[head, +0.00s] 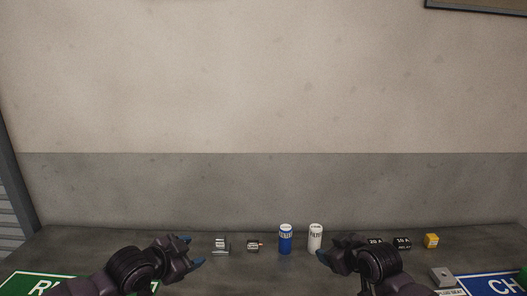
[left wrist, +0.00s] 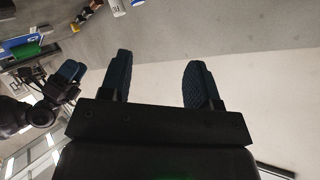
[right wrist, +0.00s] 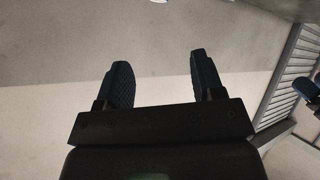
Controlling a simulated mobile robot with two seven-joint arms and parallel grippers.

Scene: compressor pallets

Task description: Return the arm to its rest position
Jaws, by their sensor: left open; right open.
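My left gripper (head: 193,252) is at the left of the head view, above the dark table, its blue fingertips apart. In the left wrist view its two fingers (left wrist: 158,82) are spread with nothing between them. My right gripper (head: 323,256) is right of centre in the head view, in front of the black parts and near the white can. In the right wrist view its fingers (right wrist: 160,82) are also spread and empty. Both arms come in from the bottom edge of the head view.
On the table (head: 225,268) stand a blue can (head: 286,240), a white can (head: 315,238), two small metal parts (head: 222,244) (head: 254,246), black relay blocks (head: 402,243) and a yellow block (head: 431,241). A green sign (head: 30,284) lies front left, a blue sign (head: 495,285) front right, beside a grey block (head: 442,277).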

